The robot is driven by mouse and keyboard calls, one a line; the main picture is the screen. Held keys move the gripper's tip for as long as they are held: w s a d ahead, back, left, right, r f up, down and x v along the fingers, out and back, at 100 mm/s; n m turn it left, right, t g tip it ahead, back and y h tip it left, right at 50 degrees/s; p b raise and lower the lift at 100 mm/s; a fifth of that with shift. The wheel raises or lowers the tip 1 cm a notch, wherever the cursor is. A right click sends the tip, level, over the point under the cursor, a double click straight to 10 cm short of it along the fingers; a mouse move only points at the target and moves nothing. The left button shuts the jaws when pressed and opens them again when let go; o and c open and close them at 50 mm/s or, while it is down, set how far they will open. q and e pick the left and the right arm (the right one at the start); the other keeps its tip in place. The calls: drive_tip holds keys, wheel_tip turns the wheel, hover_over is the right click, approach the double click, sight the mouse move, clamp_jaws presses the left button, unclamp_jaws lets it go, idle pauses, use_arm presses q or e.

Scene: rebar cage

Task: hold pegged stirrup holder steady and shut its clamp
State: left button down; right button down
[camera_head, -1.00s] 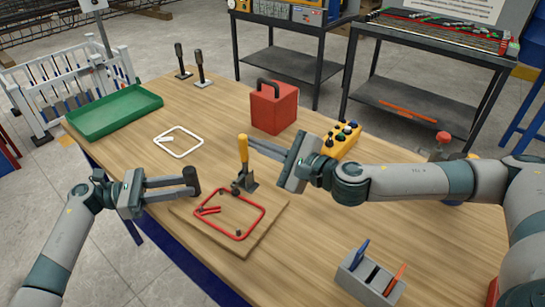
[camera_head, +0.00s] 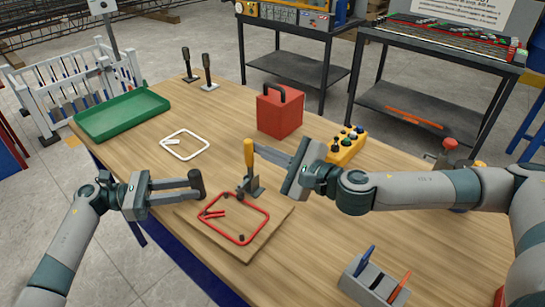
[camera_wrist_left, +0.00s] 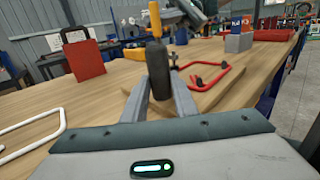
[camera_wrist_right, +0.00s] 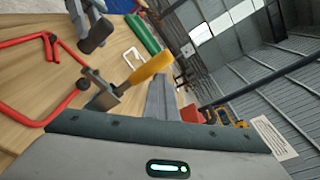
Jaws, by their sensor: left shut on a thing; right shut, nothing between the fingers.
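The holder is a wooden board (camera_head: 262,252) carrying a bent red stirrup (camera_head: 258,236) around dark pegs. At its far edge stands a metal clamp (camera_head: 250,187) with a yellow handle (camera_head: 248,154), which points upright. My left gripper (camera_head: 196,184) is shut on a dark cylindrical grip (camera_head: 196,180) at the board's left side; the grip also shows between the fingers in the left wrist view (camera_wrist_left: 160,82). My right gripper (camera_head: 258,149) is shut and empty, its fingertips close beside the yellow handle. In the right wrist view the handle (camera_wrist_right: 150,68) lies next to the fingers; contact is unclear.
A white bent stirrup (camera_head: 185,145), a green tray (camera_head: 92,127) and two dark upright handles (camera_head: 207,72) are further back. A red box (camera_head: 270,114) and a yellow button box (camera_head: 347,146) stand behind the clamp. A grey tool block (camera_head: 357,285) is at the front right.

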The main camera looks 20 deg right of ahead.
use_arm(q)
drive_tip(key=shift+w, duration=0.1)
use_arm(e)
drive_tip(key=f+v, duration=0.1)
drive_tip(key=v, duration=0.8)
drive_tip(key=shift+s+d, duration=0.15)
drive_tip(key=shift+s, duration=0.25)
drive_tip(key=shift+f, duration=0.1)
use_arm(q)
drive_tip(key=c, duration=1.4)
unclamp_jaws()
drive_tip(key=shift+o, duration=0.2)
drive_tip(key=shift+a, duration=0.15)
drive_tip(key=w+a, duration=0.1)
drive_tip(key=a, duration=1)
drive_tip(key=shift+w+a, duration=0.3)
drive_tip(key=shift+a, duration=0.05)
